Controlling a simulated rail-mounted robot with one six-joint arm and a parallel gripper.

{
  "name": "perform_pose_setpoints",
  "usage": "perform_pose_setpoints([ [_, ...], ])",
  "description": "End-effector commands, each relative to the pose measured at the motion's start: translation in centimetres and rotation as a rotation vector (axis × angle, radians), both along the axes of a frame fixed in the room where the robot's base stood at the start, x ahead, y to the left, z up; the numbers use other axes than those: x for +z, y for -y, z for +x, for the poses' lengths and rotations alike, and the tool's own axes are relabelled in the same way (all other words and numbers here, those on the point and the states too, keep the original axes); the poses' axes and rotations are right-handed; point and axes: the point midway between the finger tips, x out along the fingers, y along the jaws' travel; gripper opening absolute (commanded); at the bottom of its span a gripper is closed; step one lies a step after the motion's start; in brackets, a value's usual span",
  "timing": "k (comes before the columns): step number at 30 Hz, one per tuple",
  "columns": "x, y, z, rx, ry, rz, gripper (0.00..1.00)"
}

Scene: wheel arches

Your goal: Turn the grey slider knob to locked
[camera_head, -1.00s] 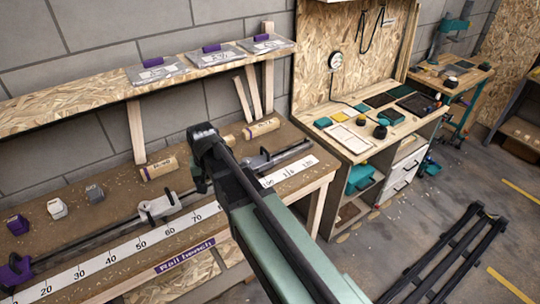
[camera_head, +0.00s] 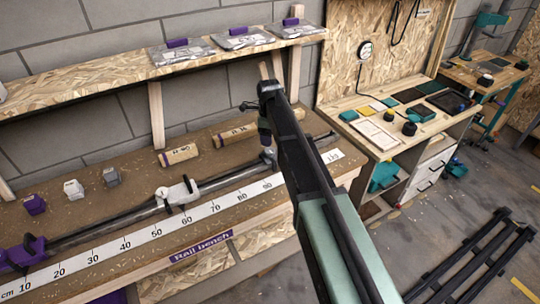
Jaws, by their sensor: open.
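The grey slider (camera_head: 269,156) sits on the long rail at the right part of the rail bench, just left of my arm. My arm partly covers it, and its knob is too small to read as locked or unlocked. My gripper (camera_head: 266,143) hangs downward from the wrist, right over the grey slider in the picture. It is open. Its fingertips are small, and I cannot tell whether they touch the slider. A white slider (camera_head: 176,194) sits farther left on the same rail. A purple slider (camera_head: 22,254) is at the far left.
Purple (camera_head: 35,204), white (camera_head: 73,189) and grey (camera_head: 111,176) blocks stand behind the rail. Two wooden cylinders (camera_head: 178,155) lie farther right. A shelf (camera_head: 110,88) with bagged parts runs above. A white scale (camera_head: 140,238) lines the front.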

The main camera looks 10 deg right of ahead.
Motion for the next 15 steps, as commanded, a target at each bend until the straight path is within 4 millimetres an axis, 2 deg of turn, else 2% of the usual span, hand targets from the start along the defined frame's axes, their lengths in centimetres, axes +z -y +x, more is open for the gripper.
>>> perform_pose_setpoints([
  [1, -2.6, 0.0, 0.0, 0.0, 0.0, 0.0, 0.67],
  [6, -6.2, 0.0, 0.0, 0.001, 0.0, 0.0, 0.67],
  [10, -7.2, 0.0, 0.0, 0.001, 0.0, 0.0, 0.67],
  [15, -6.9, 0.0, 0.0, 0.001, 0.0, 0.0, 0.67],
])
